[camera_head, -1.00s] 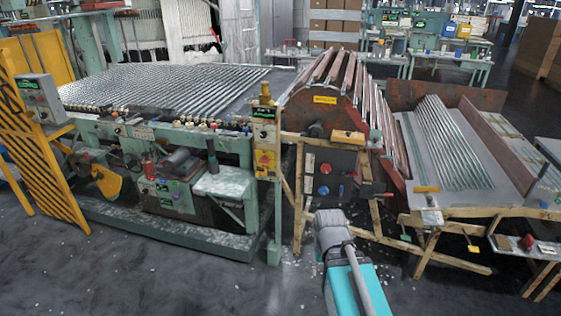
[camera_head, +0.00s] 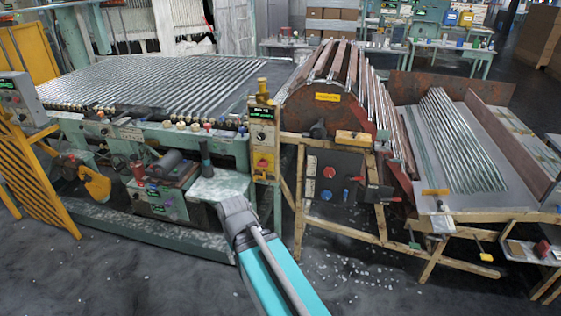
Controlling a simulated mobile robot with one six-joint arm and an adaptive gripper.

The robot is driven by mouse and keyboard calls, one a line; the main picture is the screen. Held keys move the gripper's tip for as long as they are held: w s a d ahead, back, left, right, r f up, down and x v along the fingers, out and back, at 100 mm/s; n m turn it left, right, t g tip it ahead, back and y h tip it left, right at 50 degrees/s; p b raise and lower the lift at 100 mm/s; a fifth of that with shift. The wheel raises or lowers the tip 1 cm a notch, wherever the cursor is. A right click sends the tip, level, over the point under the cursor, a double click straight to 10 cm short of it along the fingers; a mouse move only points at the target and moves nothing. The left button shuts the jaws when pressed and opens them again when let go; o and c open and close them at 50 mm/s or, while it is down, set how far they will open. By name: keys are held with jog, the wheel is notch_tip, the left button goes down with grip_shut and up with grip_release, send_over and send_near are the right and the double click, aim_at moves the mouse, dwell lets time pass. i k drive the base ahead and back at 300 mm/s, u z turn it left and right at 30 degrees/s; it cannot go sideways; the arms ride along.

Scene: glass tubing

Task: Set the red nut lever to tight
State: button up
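I cannot tell for certain which part is the red nut lever. A small red part (camera_head: 138,170) stands on the low green unit in front of the left machine. A red round knob (camera_head: 328,171) sits on the dark panel (camera_head: 318,205) below the rusty drum. A small red block (camera_head: 542,248) sits on the low wooden stand at the far right. All are too small to show a tight or loose setting. My arm, teal with a grey end, reaches up from the bottom centre, its end in front of the left machine's right part. My gripper's fingers do not show.
A pale green shelf (camera_head: 222,186) and a yellow control post (camera_head: 263,160) stand just beyond my arm's end. The wooden frame (camera_head: 298,195) holds the dark panel. Yellow slatted guard (camera_head: 35,190) at left. The floor (camera_head: 370,285) at lower right is open, with scattered bits.

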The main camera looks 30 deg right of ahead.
aim_at(348, 178)
jog(key=z, duration=0.05)
jog(key=i, duration=1.35)
jog(key=z, duration=0.85)
jog(key=i, duration=0.45)
jog(key=z, duration=0.4)
jog(key=k, duration=0.9)
jog(key=i, duration=0.1)
jog(key=z, duration=0.15)
